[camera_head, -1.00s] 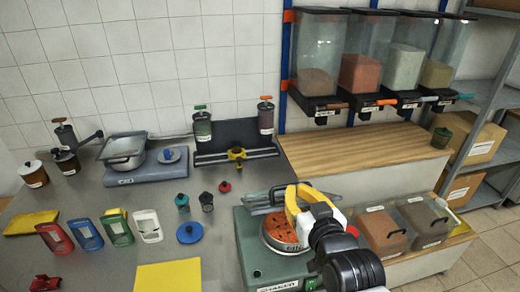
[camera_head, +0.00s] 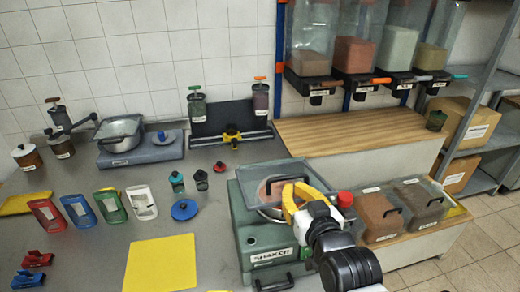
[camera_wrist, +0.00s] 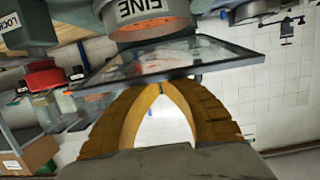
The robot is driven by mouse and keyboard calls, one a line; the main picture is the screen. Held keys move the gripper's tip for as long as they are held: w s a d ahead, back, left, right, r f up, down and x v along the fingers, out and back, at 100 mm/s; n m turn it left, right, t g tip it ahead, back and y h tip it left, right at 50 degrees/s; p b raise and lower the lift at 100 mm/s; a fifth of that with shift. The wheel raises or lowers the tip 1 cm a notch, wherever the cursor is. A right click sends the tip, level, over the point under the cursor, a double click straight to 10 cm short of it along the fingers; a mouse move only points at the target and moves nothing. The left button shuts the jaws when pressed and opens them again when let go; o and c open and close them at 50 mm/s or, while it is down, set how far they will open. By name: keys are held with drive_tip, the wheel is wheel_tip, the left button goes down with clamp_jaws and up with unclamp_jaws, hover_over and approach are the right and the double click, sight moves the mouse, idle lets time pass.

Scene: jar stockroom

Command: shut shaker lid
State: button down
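The green shaker (camera_head: 250,240) stands at the front centre of the bench. Its clear lid (camera_head: 250,172) slants over the round sieve and its reddish contents, which show through it. In the wrist view the lid (camera_wrist: 180,62) is a clear dark-edged panel, tilted and apart from the sieve marked FINE (camera_wrist: 150,15). My gripper (camera_head: 287,190) has yellow fingers, with the tips brought together at the lid. In the wrist view my gripper (camera_wrist: 155,88) has its tips meeting at the lid's underside or edge; whether they touch it is unclear. Nothing shows between them.
A red knob (camera_head: 345,199) stands beside the shaker on the right, near clear-lidded bins (camera_head: 383,212). A yellow mat (camera_head: 160,262) lies to the left. Coloured scoop-like holders (camera_head: 108,206) and small jars (camera_head: 178,182) stand further left. Dispensers (camera_head: 355,60) hang behind.

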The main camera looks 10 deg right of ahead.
drive_tip(key=shift+s+f+b, duration=0.2)
drive_tip(key=shift+f+b, duration=0.3)
drive_tip(key=shift+f, duration=0.1)
idle(1.6)
drive_tip(key=shift+r, duration=0.15)
